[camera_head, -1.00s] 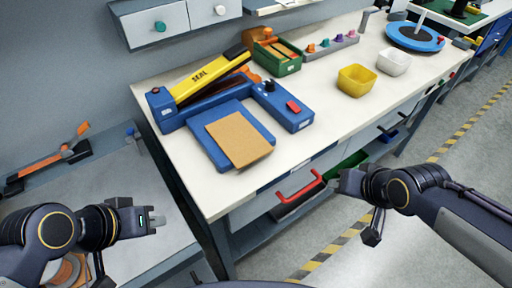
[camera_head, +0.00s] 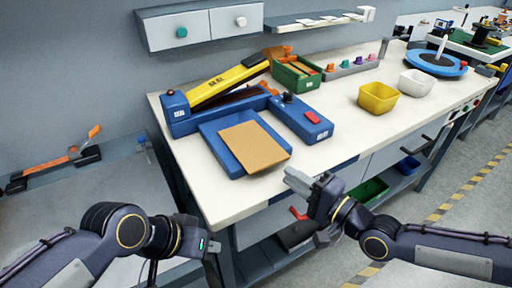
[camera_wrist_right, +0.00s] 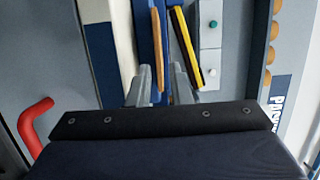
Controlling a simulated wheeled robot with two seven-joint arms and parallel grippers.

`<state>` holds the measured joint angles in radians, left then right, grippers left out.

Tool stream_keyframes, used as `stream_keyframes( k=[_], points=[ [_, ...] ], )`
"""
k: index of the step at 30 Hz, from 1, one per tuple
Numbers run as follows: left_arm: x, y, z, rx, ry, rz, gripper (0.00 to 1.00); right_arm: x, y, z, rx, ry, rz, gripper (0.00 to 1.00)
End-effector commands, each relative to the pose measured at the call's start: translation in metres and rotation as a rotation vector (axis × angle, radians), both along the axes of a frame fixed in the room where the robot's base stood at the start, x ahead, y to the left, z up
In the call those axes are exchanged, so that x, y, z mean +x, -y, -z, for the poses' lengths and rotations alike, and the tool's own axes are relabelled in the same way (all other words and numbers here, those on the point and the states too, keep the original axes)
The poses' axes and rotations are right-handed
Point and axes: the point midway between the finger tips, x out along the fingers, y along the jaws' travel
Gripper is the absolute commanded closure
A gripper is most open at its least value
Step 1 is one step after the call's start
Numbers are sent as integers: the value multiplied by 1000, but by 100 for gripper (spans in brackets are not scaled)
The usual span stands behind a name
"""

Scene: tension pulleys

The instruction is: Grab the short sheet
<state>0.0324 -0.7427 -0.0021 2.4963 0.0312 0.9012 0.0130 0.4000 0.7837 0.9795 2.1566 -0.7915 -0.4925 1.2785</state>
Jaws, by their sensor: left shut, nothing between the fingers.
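A brown rectangular sheet (camera_head: 253,147) lies on a blue tray (camera_head: 214,142) on the workbench, overhanging the tray's front right side. It shows edge-on as a thin brown strip in the right wrist view (camera_wrist_right: 157,50), lined up with the gap between my right fingers. My right gripper (camera_head: 297,181) is open and empty at the bench's front edge, just in front of the sheet's near corner. Its fingers also show in the wrist view (camera_wrist_right: 163,88). I cannot tell the exact distance to the sheet. My left gripper (camera_head: 212,247) is shut and empty, low at the front left, away from the sheet.
A blue sealer with a yellow arm (camera_head: 228,82) stands behind the tray. A green box (camera_head: 296,75), yellow bin (camera_head: 378,97) and white bin (camera_head: 415,83) stand farther back. A red drawer handle (camera_wrist_right: 36,125) juts out below the bench edge. The bench front right is clear.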

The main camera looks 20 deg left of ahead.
Motion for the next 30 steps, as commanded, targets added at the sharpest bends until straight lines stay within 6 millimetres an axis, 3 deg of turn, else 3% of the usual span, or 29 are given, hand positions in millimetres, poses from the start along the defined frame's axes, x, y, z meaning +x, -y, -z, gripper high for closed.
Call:
stream_keyframes(
  k=[14, 23, 27, 30],
  points=[
    [0, 0, 9, 0, 0, 0, 100, 17, -50, 3, -3, 1, -1, 82],
    [0, 0, 9, 0, 0, 0, 100, 21, -55, 3, -4, 0, 1, 82],
    [0, 0, 9, 0, 0, 0, 100, 20, -55, 3, -4, 0, 1, 98],
    [0, 0, 9, 0, 0, 0, 100, 20, -55, 3, -4, 0, 1, 100]
  ],
)
